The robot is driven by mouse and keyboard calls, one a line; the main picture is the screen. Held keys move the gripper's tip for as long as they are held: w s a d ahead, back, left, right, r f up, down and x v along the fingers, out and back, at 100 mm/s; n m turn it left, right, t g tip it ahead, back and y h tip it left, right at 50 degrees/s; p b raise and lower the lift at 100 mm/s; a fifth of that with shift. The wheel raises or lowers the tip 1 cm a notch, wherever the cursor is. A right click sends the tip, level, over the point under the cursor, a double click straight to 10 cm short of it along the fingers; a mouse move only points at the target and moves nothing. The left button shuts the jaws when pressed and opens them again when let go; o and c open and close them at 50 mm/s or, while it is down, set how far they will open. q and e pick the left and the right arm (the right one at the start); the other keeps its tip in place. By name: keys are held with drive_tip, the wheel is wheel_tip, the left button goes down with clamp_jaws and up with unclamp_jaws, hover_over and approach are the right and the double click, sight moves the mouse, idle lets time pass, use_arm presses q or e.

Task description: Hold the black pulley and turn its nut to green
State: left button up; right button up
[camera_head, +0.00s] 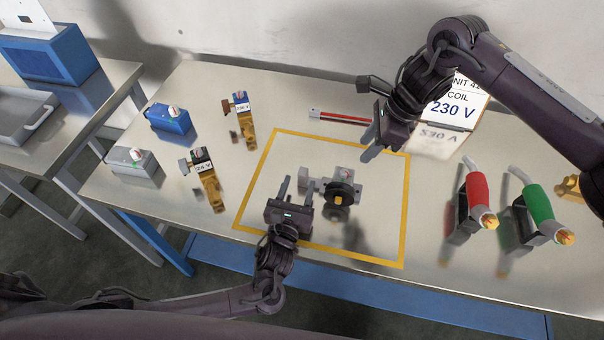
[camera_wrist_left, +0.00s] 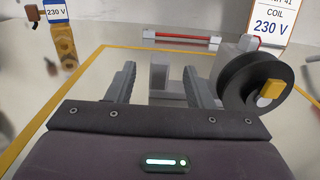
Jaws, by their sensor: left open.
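The black pulley (camera_head: 341,194) stands on edge on a grey block unit (camera_head: 312,186) inside the yellow outline on the table. Its yellow nut (camera_head: 337,200) is at the centre of its face. In the left wrist view the pulley (camera_wrist_left: 240,85) and nut (camera_wrist_left: 270,93) are right of my right-hand finger. My left gripper (camera_head: 297,187) is open and empty, left of the pulley, with the grey block ahead of its fingers. My right gripper (camera_head: 384,150) hangs above the outline's far right corner, apart from the pulley; its jaw opening is unclear.
A sign (camera_head: 453,108) reads COIL 230 V. Red (camera_head: 477,193) and green (camera_head: 538,203) handled tools stand at right. Blue (camera_head: 169,119) and grey (camera_head: 134,162) boxes and two labelled brass parts (camera_head: 208,180) (camera_head: 243,115) are at left. A red bar (camera_head: 342,117) lies behind the outline.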

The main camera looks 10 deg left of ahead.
sight(302, 177)
use_arm(q)
drive_tip(key=w, duration=0.3)
drive_tip(key=shift+w+d+f, duration=0.1)
drive_tip(key=shift+w+d, duration=0.05)
drive_tip(key=shift+w, duration=0.5)
clamp_jaws()
idle(0.6)
